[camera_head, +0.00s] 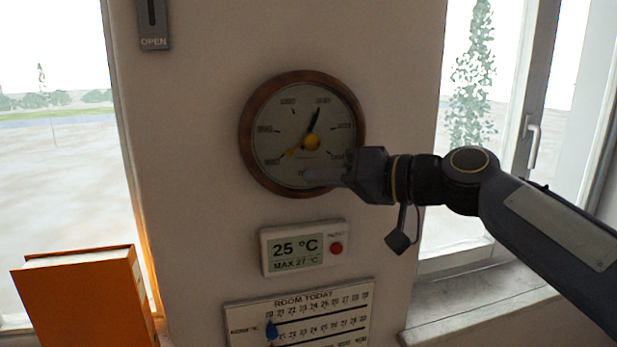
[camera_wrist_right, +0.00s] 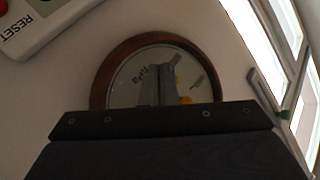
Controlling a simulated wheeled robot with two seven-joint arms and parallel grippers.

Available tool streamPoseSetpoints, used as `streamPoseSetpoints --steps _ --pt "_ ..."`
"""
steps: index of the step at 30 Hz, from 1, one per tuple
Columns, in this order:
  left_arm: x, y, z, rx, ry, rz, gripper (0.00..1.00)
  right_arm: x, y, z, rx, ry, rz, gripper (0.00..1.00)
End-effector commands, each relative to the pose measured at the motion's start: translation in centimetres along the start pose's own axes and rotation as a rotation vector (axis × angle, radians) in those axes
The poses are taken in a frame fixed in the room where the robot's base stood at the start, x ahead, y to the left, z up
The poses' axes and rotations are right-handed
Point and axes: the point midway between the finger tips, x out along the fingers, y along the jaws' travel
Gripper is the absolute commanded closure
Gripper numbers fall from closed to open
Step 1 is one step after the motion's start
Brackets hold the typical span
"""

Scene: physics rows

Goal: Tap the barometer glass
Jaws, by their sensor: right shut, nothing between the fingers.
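The barometer (camera_head: 288,133) is a round dial in a brown wooden rim on the wall. It has a black hand, a yellow hand and a yellow centre knob. My right gripper (camera_head: 312,177) comes in from the right, with its shut, empty fingers over the lower part of the glass. In the right wrist view the fingers (camera_wrist_right: 157,85) point at the dial (camera_wrist_right: 130,80) and hide part of it. I cannot tell whether the fingertips touch the glass. My left gripper is not in view.
A thermometer display (camera_head: 304,247) with a red button is on the wall below the barometer, above a room chart (camera_head: 300,315). An orange book or box (camera_head: 80,298) stands at lower left. A window with a handle (camera_head: 533,130) is at right, behind my right arm.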

Motion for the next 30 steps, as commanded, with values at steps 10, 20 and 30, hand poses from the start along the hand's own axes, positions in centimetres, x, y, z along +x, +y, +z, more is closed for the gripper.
streamPoseSetpoints --steps 10,20,30 --pt "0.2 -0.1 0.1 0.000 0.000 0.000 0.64 -0.2 -0.1 0.2 -0.001 0.000 0.000 1.00" --pt "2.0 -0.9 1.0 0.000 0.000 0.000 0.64 -2.3 -1.5 1.9 -0.003 0.001 0.001 1.00" --pt "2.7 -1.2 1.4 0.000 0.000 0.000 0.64 -3.6 -2.6 2.6 0.000 -0.001 0.001 1.00"
